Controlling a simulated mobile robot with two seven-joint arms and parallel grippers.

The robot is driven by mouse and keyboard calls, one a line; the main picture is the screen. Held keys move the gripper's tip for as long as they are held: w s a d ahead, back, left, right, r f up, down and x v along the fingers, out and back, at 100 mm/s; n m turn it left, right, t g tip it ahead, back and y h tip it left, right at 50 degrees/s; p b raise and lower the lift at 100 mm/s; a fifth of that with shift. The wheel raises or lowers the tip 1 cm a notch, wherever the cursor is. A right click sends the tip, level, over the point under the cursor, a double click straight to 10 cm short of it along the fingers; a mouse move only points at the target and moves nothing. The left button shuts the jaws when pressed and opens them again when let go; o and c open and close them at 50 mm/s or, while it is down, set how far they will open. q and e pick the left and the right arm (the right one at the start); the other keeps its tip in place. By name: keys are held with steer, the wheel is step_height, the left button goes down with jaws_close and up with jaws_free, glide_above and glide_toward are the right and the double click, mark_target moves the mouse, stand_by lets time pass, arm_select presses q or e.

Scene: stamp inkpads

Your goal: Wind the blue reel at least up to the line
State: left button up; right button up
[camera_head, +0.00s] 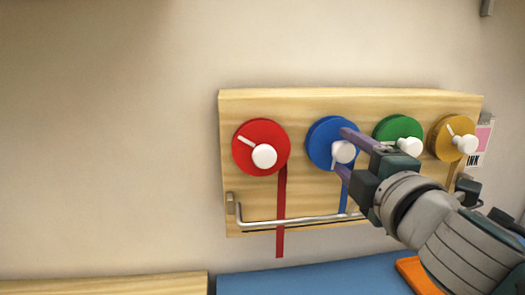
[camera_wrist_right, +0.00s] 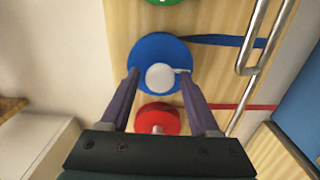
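The blue reel (camera_head: 320,135) is mounted on the upright wooden board, with a white knob (camera_head: 343,152) low on its face. A blue ribbon (camera_head: 343,200) hangs from it toward the metal bar; its lower end is hard to make out. My right gripper (camera_head: 344,150) is at the blue reel, one finger above the knob and one below. In the right wrist view the blue reel (camera_wrist_right: 150,50) and its knob (camera_wrist_right: 160,77) lie between the parted fingers (camera_wrist_right: 160,73), with a visible gap on each side. My left gripper is not in view.
A red reel (camera_head: 250,150) with a long red ribbon (camera_head: 281,205) is to the left. Green (camera_head: 393,130) and yellow (camera_head: 447,130) reels are to the right. A metal bar (camera_head: 290,220) crosses the lower board. An orange object (camera_head: 411,268) lies on the blue surface (camera_head: 300,280) below.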

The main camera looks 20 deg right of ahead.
steer(key=shift+o, duration=0.5)
steer(key=shift+s, duration=0.25)
steer(key=b+v, duration=0.1)
steer(key=v, duration=0.8)
steer(key=shift+s+b, duration=0.2)
steer(key=shift+b, duration=0.2)
steer(key=shift+a, duration=0.1)
